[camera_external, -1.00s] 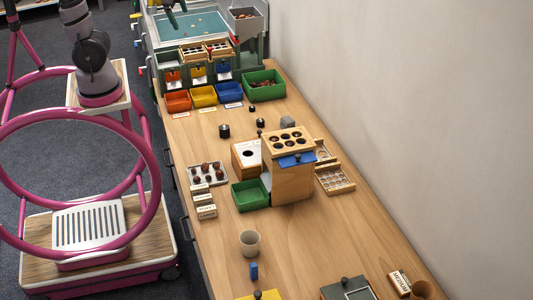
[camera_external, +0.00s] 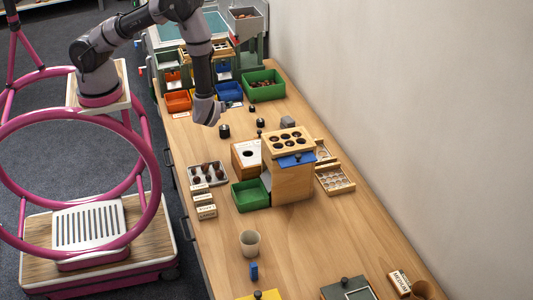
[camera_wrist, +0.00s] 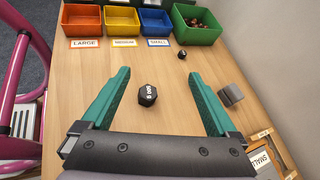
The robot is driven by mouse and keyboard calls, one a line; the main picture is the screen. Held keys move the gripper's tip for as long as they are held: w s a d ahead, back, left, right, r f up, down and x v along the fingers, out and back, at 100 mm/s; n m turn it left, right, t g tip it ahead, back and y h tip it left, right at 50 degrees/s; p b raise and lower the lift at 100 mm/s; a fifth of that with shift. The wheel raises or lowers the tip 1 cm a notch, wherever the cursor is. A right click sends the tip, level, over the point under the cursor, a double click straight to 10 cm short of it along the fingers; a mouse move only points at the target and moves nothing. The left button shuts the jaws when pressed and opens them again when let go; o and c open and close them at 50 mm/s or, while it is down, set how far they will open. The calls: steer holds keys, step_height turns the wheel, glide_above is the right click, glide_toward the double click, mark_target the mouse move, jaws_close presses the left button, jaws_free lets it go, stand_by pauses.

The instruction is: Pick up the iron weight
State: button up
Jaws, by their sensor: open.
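A black, faceted iron weight (camera_wrist: 147,95) with white marking stands on the wooden table, between my gripper's fingers in the wrist view and below them. It appears to be the left, larger black weight (camera_external: 224,131) in the external view. My gripper (camera_wrist: 158,73) is open and empty, with teal fingers spread wide on either side of the weight. In the external view my wrist hangs just behind and left of that weight. A smaller black weight (camera_wrist: 182,54) stands farther back. Another black weight (camera_external: 260,123) is seen in the external view; the right finger probably hides it from the wrist camera.
A grey block (camera_wrist: 231,95) stands right of the fingers. Orange (camera_wrist: 86,21), yellow (camera_wrist: 121,21) and blue (camera_wrist: 156,24) bins and a green bin (camera_wrist: 197,36) line the back. A wooden box with holes (camera_external: 290,175) stands nearer the front. Table around the weight is clear.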

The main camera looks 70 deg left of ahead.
mark_target(223, 130)
steer(key=s+f+m, duration=0.1)
steer(key=f, duration=0.2)
steer(key=s+d+f+m+t, duration=0.1)
steer(key=f+m, duration=0.1)
steer(key=f, duration=0.2)
steer(key=f+m+t, duration=0.1)
steer(key=f, duration=0.3)
steer(key=shift+s+d+f+h, duration=0.2)
steer(key=shift+s+d+h, duration=0.1)
steer(key=shift+s+d, duration=0.1)
steer(key=shift+m+t, duration=0.3)
steer(key=x, duration=1)
steer(key=shift+w+a+f, duration=0.2)
jaws_close()
